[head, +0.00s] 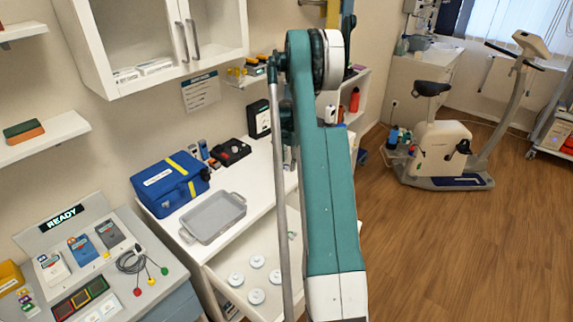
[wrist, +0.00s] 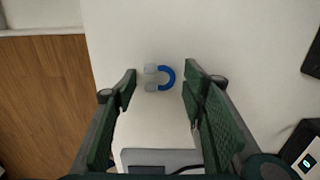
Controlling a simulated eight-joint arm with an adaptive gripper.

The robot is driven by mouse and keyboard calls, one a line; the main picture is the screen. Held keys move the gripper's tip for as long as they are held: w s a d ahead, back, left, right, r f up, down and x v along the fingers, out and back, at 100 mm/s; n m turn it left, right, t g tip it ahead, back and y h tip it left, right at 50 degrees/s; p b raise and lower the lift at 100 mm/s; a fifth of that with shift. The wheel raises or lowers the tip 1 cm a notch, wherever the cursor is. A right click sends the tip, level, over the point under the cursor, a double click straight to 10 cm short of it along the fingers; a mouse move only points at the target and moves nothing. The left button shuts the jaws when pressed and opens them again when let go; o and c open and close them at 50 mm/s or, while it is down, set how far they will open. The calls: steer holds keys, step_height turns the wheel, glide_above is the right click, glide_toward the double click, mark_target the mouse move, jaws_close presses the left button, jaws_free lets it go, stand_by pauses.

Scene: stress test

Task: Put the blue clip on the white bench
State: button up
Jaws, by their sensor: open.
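The blue clip (wrist: 166,77) is a small U-shaped piece with two pale grey ends pointing left. It lies on a plain white surface (wrist: 230,30) in the wrist view. My gripper (wrist: 160,72) is open, with a dark green finger on each side of the clip in the picture and clear space between them and it. I cannot tell the height of the fingers above the surface. In the head view my arm hides the gripper, and the clip does not show. The white bench (head: 262,178) stands left of my arm. I cannot tell if the clip's surface is this bench.
On the bench are a blue case (head: 172,185), a grey tray (head: 213,218) and dark devices (head: 231,151). An open drawer (head: 232,262) holds several white discs. In the wrist view, a grey object (wrist: 135,158) with a dark cable lies at the bottom and a dark device (wrist: 302,145) at right.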

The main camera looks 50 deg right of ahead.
mark_target(286, 166)
step_height(286, 166, up, 12)
stand_by(0.6)
steer(key=shift+r, duration=0.1)
stand_by(0.5)
steer(key=s+a+r+n+t, duration=0.1)
steer(key=a+r+n, duration=0.2)
steer(key=a+r, duration=0.65)
steer(key=s+a+r+n+t+h, duration=0.15)
steer(key=a+r, duration=0.25)
steer(key=a, duration=1.1)
steer(key=a+r+n+t, duration=0.1)
steer(key=a+r+n, duration=0.45)
steer(key=a, duration=0.75)
steer(key=s+a+r+n+t, duration=0.1)
steer(key=s+a+r, duration=0.1)
steer(key=s+a, duration=0.5)
steer(key=s+a+r+n, duration=0.2)
steer(key=s+a, duration=0.2)
steer(key=a, duration=0.5)
steer(key=s+a+f+n+t, duration=0.1)
steer(key=s+a+f+n, duration=0.1)
steer(key=s+a, duration=0.4)
steer(key=s+a+f+n+t+y, duration=0.1)
steer(key=s+a+f+n, duration=0.2)
steer(key=s+a, duration=0.3)
steer(key=shift+s+a+t, duration=0.25)
steer(key=shift+s+t, duration=0.1)
steer(key=shift+s, duration=0.3)
